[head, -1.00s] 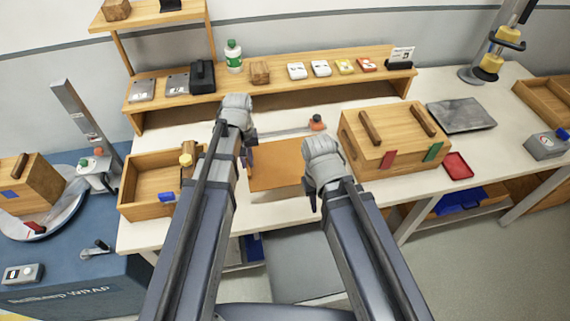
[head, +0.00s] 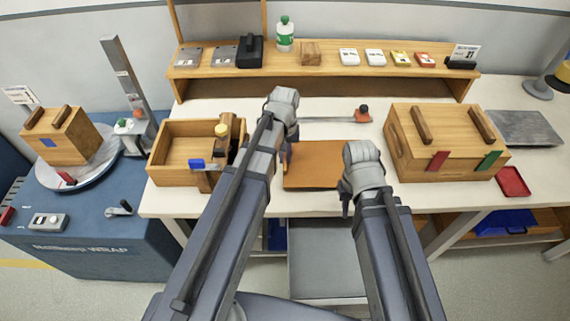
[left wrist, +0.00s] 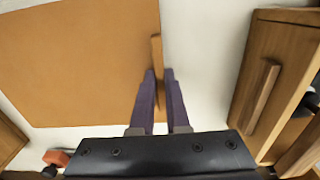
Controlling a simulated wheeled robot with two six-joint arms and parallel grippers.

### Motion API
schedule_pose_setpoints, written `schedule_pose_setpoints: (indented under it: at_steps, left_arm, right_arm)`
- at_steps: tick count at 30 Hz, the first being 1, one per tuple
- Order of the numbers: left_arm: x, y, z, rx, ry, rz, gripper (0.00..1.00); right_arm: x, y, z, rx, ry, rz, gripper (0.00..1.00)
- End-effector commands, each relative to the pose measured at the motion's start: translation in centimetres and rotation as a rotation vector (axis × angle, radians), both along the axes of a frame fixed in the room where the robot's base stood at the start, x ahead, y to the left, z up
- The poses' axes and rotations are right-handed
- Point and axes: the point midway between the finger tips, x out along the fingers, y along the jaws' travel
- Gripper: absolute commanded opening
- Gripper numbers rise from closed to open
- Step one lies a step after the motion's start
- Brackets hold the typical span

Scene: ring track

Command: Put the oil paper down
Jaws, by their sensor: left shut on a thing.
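The oil paper is a flat orange-brown sheet (head: 322,164) over the middle of the white table. It fills the upper left of the left wrist view (left wrist: 80,60). My left gripper (head: 288,150) is at the sheet's left edge. In the left wrist view its two purple fingers (left wrist: 160,78) are shut on that edge. The sheet looks level; whether it rests on the table or hangs just above it I cannot tell. My right gripper (head: 346,207) is by the sheet's front right corner, fingers pointing down. Its jaw opening is unclear.
An open wooden box (head: 182,180) stands left of the sheet, a lidded wooden box (head: 440,150) right of it. A rod with a red-orange end (head: 335,119) lies behind. A shelf (head: 320,68) with small items runs along the back. Bare table (head: 270,205) shows in front.

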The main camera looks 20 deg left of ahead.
Motion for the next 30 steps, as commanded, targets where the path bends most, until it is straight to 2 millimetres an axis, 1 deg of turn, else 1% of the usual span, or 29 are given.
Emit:
schedule_pose_setpoints:
  at_steps: [1,3,6,14,19,20,21,27,30]
  left_arm:
    - [0.0,0.0,-1.3,0.000,0.000,0.000,0.00]
    - [0.0,0.0,-2.2,0.000,0.000,0.000,0.00]
    - [0.0,0.0,-3.0,0.000,0.000,0.000,0.00]
    - [0.0,0.0,-2.7,0.000,0.000,0.000,0.00]
    - [0.0,0.0,-3.3,0.000,0.000,0.000,0.00]
    - [0.0,0.0,-3.1,0.000,0.000,0.000,0.16]
    - [0.0,0.0,-3.1,0.000,0.000,0.000,0.20]
    - [0.0,0.0,-3.1,0.000,0.000,0.000,0.43]
    - [0.0,0.0,-3.1,0.000,0.000,0.000,0.43]
  right_arm:
    - [0.0,0.0,-1.3,0.000,0.000,0.000,0.27]
    - [0.0,0.0,-2.2,0.000,0.000,0.000,0.27]
    - [0.0,0.0,-3.0,0.000,0.000,0.000,0.27]
    - [0.0,0.0,-2.8,0.000,0.000,0.000,0.27]
    - [0.0,0.0,-3.3,0.000,0.000,0.000,0.27]
    - [0.0,0.0,-3.1,0.000,0.000,0.000,0.27]
    - [0.0,0.0,-3.1,0.000,0.000,0.000,0.27]
    - [0.0,0.0,-3.1,0.000,0.000,0.000,0.27]
    - [0.0,0.0,-3.1,0.000,0.000,0.000,0.27]
